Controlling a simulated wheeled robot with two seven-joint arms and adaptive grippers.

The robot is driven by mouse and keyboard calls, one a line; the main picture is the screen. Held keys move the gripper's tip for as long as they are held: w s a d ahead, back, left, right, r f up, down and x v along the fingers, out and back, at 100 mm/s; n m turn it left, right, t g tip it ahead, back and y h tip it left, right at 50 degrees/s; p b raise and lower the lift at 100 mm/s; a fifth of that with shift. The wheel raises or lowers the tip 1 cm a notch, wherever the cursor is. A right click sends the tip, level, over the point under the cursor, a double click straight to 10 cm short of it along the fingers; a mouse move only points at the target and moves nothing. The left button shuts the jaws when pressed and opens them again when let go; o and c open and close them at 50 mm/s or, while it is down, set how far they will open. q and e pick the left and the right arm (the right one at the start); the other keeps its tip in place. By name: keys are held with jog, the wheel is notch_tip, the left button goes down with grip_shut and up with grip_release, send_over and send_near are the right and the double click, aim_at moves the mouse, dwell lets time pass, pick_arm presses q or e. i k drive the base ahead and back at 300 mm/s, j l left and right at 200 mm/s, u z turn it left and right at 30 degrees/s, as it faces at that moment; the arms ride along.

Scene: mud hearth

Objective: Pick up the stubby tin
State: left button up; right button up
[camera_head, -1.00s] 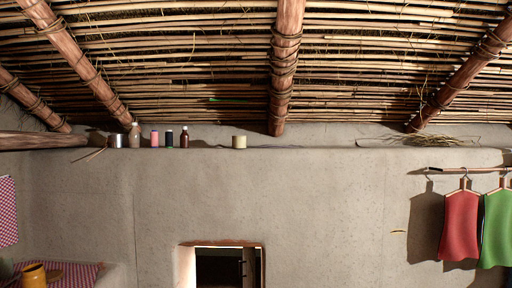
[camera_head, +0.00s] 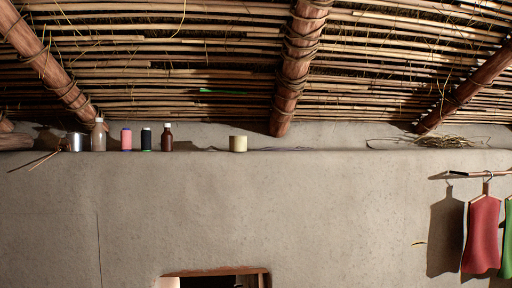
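A short silver metal cylinder (camera_head: 75,142), which looks like the stubby tin, stands upright on the high ledge at the left. A short, wide cream cylinder (camera_head: 238,143) stands alone further right on the same ledge; I cannot tell what it is made of. Right of the silver one stand a clear bottle with a pale cap (camera_head: 98,136), a pink spool (camera_head: 126,139), a dark spool (camera_head: 146,139) and a brown bottle with a white cap (camera_head: 167,138). Neither of my grippers shows.
The mud ledge (camera_head: 330,158) runs across the wall under a low roof of canes and beams (camera_head: 295,60). Thin sticks (camera_head: 36,160) poke over its edge by the silver cylinder. Dry straw (camera_head: 445,141) lies at the right. Red cloth (camera_head: 482,235) hangs from a rod. A framed opening (camera_head: 215,272) is below.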

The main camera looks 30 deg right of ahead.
aim_at(237, 143)
jog(key=i+l+z, duration=0.1)
jog(key=i, duration=0.3)
jog(key=i+l+z, duration=0.1)
jog(key=i, duration=0.25)
jog(key=i+l+u, duration=0.1)
jog(key=i+l, duration=0.35)
